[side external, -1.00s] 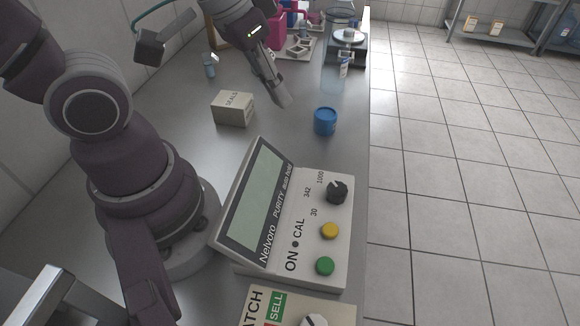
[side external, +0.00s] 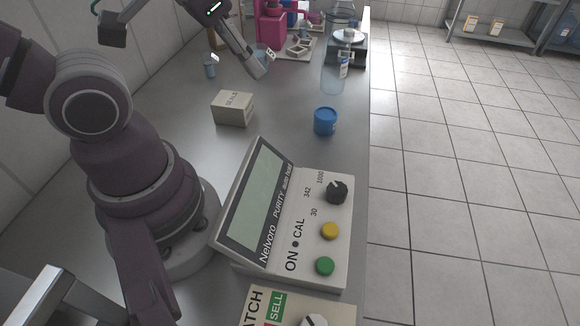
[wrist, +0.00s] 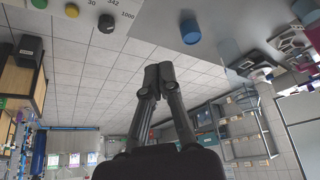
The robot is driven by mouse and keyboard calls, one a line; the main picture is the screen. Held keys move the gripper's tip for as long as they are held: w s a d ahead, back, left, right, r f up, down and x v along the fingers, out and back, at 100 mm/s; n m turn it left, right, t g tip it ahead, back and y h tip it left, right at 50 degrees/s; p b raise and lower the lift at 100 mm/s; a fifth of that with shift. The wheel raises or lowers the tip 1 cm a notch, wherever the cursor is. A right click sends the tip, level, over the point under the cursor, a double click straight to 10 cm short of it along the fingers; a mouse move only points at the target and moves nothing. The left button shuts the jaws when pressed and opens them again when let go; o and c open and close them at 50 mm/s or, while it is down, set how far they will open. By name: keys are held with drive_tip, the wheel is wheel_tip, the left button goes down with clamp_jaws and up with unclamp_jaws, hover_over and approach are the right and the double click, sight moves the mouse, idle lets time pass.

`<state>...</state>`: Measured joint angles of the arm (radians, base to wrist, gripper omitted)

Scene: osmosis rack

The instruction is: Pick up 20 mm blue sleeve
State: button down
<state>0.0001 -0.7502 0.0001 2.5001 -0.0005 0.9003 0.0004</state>
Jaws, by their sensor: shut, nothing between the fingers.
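A blue cylinder (side external: 325,121) stands upright on the grey bench near its right edge. A blue cylinder also shows at the top of the wrist view (wrist: 190,31). I cannot tell whether it is the 20 mm sleeve; no size marking is readable. A small pale-blue piece (side external: 210,70) stands at the far left by the wall.
A white box (side external: 233,108) is left of the blue cylinder. A clear bottle (side external: 334,75) and a dark scale (side external: 347,52) stand behind it. A meter with knobs (side external: 315,225) is in front. A magenta stand (side external: 270,25) is at the back.

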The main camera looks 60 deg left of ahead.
drive_tip(key=shift+c, duration=1.7)
unclamp_jaws()
drive_tip(key=n+g+y, duration=0.1)
drive_tip(key=n, duration=0.2)
approach(325, 114)
drive_tip(key=x, duration=1.1)
drive_tip(key=shift+f, duration=0.15)
